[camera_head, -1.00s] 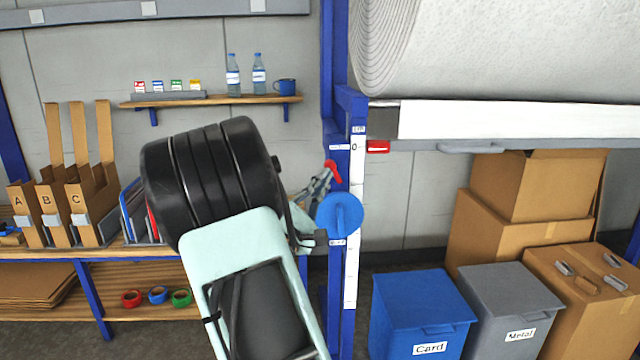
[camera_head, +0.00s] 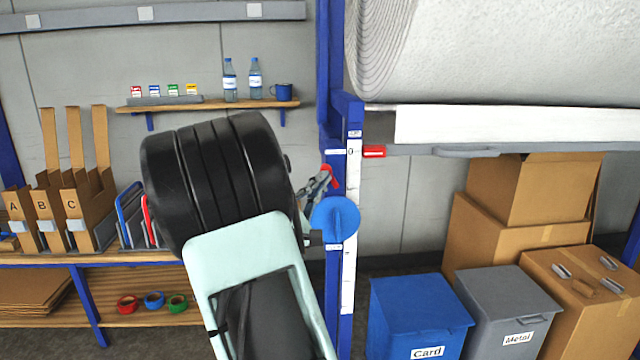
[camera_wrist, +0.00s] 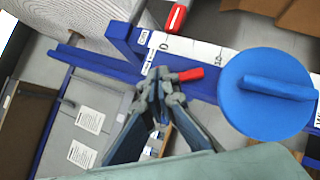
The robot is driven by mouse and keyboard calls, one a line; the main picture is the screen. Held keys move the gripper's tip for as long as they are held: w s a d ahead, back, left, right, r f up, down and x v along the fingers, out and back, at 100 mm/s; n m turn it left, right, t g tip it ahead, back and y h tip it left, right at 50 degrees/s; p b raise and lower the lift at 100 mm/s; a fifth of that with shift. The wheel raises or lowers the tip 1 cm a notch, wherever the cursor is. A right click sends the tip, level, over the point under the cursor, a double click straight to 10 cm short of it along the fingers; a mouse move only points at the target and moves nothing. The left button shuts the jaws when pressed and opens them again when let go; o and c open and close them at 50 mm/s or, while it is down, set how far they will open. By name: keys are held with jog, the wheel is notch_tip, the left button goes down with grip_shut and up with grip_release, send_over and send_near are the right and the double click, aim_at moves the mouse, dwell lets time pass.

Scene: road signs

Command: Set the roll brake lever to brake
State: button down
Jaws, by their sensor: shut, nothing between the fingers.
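A red-ended lever (camera_head: 331,176), apparently the roll brake lever, sits on the blue post above a round blue disc (camera_head: 336,219). In the wrist view the lever's red end (camera_wrist: 190,74) points right, toward the disc (camera_wrist: 266,94) with its raised ridge. My gripper (camera_head: 320,184) is beside the lever, left of its red end, and looks shut and empty. The wrist view shows its fingertips (camera_wrist: 163,76) right at the lever's left side; whether they touch is unclear. The fingers hide part of the lever, and the small labels nearby are unreadable.
A white scale strip (camera_head: 350,230) runs down the blue post. A large roll (camera_head: 500,50) hangs at upper right, with a red piece (camera_head: 374,151) below it. Blue (camera_head: 418,310) and grey (camera_head: 508,300) bins stand at lower right. A shelf (camera_head: 200,105) is behind my arm.

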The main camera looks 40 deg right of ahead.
jog(key=shift+s+d+r+m+g, duration=0.1)
jog(key=shift+d+r+m+g, duration=0.1)
jog(key=shift+m+g, duration=0.35)
jog(key=m+y+b, duration=0.1)
jog(key=m, duration=0.1)
jog(key=s+d+r+m+g+y+b, duration=0.1)
jog(key=m+y, duration=0.1)
jog(key=d+m+g+y+b, duration=0.1)
jog(key=m, duration=0.1)
jog(key=shift+s+d+r, duration=0.25)
jog(key=shift+s+r, duration=0.05)
